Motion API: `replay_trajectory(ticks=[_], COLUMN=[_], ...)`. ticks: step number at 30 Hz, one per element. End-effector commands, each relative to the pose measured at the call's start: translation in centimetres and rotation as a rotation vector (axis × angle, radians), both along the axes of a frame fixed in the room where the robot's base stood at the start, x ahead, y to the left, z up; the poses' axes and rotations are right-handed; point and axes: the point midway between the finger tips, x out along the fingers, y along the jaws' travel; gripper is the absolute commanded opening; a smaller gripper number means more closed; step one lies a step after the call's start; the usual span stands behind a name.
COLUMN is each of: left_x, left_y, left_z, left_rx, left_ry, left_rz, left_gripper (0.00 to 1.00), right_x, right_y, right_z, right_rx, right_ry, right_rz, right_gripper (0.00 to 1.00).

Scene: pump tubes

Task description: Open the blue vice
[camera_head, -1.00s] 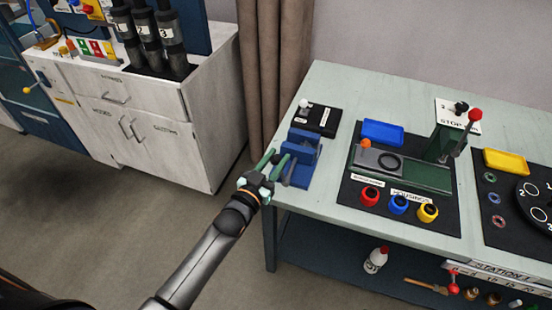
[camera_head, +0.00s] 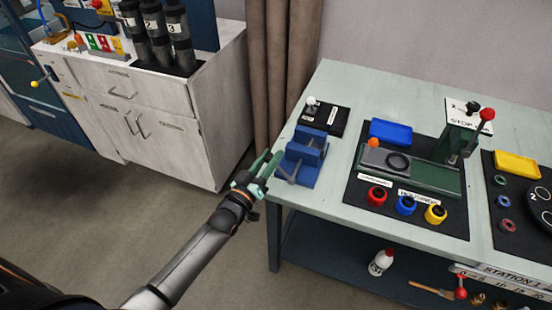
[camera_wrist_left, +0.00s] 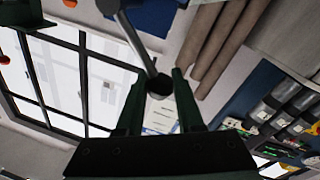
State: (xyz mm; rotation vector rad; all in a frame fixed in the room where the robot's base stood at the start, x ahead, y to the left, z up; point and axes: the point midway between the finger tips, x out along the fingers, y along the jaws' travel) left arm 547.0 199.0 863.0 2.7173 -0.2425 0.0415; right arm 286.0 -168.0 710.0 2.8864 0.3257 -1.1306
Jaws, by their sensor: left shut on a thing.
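The blue vice (camera_head: 308,152) stands at the left front corner of the pale green bench. Its grey handle (camera_head: 287,171) sticks out on the side facing my left gripper. My left gripper (camera_head: 271,163) is just off the bench's left edge, beside the vice, fingers pointing at the handle. In the left wrist view the grey handle bar (camera_wrist_left: 138,42) runs down from the top to a dark round end (camera_wrist_left: 160,87) between the fingertips. The left gripper is shut on this handle end. The gap between the vice jaws is hard to make out. My right gripper is out of view.
Behind the vice is a black pad (camera_head: 322,117) with a white-topped knob. To the right are a blue tray (camera_head: 391,131), a green fixture (camera_head: 430,178) and coloured housings (camera_head: 406,204). Floor left of the bench is clear up to the white cabinet (camera_head: 150,130).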

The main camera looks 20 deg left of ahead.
Motion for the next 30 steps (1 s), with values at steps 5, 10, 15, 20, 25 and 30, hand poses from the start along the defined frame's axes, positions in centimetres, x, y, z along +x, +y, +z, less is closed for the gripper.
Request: replay_trajectory(ticks=[5,10,15,20,25,30], left_x=[0.0,0.0,0.0,0.0,-0.1,-1.4], left_y=[0.1,0.2,0.1,0.1,0.1,0.3], left_z=[-0.2,-0.2,-0.2,-0.1,-0.1,-0.3], left_rx=[-0.018,-0.017,-0.015,-0.014,-0.013,-0.013], left_ry=[0.004,0.006,0.005,0.003,0.003,0.004], left_rz=[0.002,0.002,0.001,0.001,0.0,0.001], left_gripper=[0.0,0.4,0.59,0.66,0.66,0.66], right_x=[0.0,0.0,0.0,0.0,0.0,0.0], right_y=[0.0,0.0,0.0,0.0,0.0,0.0], right_z=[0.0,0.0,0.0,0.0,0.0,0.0], right_rx=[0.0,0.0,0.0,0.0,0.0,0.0], right_ry=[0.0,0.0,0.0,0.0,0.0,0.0], right_rz=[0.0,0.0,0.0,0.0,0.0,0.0], right_gripper=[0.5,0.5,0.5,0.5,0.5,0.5])
